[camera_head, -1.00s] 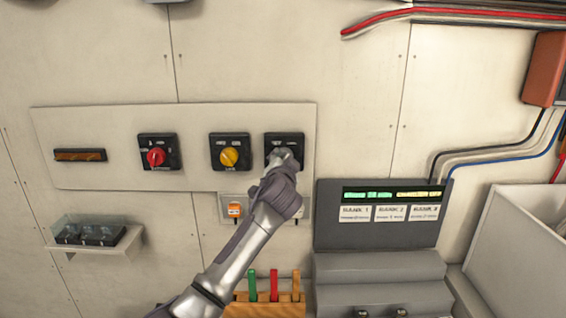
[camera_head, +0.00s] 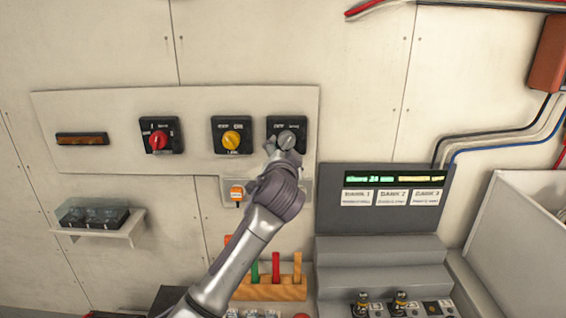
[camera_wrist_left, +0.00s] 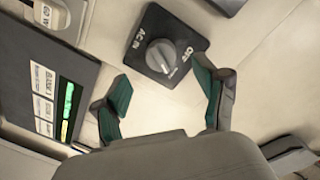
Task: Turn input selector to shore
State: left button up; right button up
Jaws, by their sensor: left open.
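A black square switch plate with a grey round knob (camera_head: 287,138) is at the right end of the pale wall panel (camera_head: 100,103). My left gripper (camera_head: 283,150) is just below and in front of this knob. In the left wrist view its two green-padded fingers (camera_wrist_left: 162,100) are spread apart with nothing between them, and the knob lies beyond their tips, apart from them. My right gripper is not in view.
A yellow knob (camera_head: 232,140) and a red knob (camera_head: 158,140) sit left on the same panel. A grey console with a lit display (camera_head: 395,179) stands at lower right. A small shelf (camera_head: 115,232) juts out at left. Coloured upright handles (camera_head: 276,268) stand below my arm.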

pick_arm(q)
jog(key=s, duration=0.6)
jog(key=shift+r, duration=0.2)
jog(key=shift+a, duration=0.1)
